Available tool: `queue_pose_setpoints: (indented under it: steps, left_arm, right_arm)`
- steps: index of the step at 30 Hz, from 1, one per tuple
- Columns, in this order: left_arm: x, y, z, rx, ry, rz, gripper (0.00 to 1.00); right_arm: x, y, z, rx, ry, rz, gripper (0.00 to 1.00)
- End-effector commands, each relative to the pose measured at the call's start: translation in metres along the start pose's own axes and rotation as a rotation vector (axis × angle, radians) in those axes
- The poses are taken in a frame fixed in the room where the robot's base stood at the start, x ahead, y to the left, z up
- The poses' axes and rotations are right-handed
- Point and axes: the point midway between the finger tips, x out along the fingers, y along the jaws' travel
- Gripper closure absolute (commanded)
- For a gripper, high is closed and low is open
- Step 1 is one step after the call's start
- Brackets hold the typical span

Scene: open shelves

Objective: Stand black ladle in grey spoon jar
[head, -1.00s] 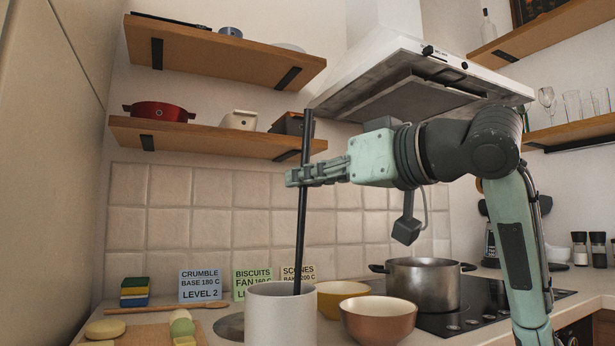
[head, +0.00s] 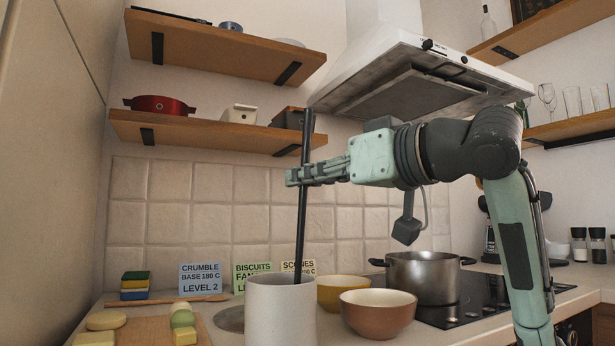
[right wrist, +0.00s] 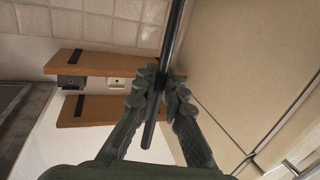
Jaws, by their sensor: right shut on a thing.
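The black ladle (head: 302,222) is a long dark rod held nearly upright. My right gripper (head: 304,176) is shut on it, on the upper part of its handle. In the right wrist view, the fingers (right wrist: 161,88) close around the ladle's handle (right wrist: 172,45). The grey spoon jar (head: 280,312) is a pale cylinder at the bottom of the head view. The ladle's lower end passes behind or into the jar's mouth and is hidden below the rim. I cannot tell whether it touches the bottom. My left gripper is not in view.
A brown bowl (head: 378,318) and a yellow bowl (head: 343,291) stand right of the jar. A steel pot (head: 422,277) is on the hob. Recipe cards (head: 200,280) stand behind. A chopping board (head: 150,327) with food lies left. Wooden shelves (head: 215,133) hang above.

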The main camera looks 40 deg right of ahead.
Motion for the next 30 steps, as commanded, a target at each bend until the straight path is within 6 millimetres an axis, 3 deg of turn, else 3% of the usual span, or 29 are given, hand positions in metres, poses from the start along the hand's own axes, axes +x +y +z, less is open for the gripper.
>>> queue_pose_setpoints:
  steps: [5,6,11,22,26,30]
  left_arm:
    - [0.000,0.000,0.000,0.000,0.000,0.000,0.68]
    - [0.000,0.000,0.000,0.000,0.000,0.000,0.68]
    - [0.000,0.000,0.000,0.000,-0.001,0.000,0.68]
    - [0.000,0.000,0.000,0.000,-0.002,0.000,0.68]
    - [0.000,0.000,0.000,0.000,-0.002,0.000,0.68]
    - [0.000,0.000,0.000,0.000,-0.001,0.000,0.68]
  right_arm:
    - [0.000,0.000,0.000,0.000,0.001,0.000,1.00]
    - [0.000,0.000,0.000,0.000,0.000,0.000,0.85]
    - [0.000,0.000,0.000,0.000,0.000,0.000,0.66]
    - [-0.005,0.000,0.000,0.000,0.000,0.001,0.66]
    - [-0.023,0.001,-0.001,-0.002,0.003,0.003,0.66]
    - [-0.054,0.001,-0.001,-0.003,0.003,0.004,0.66]
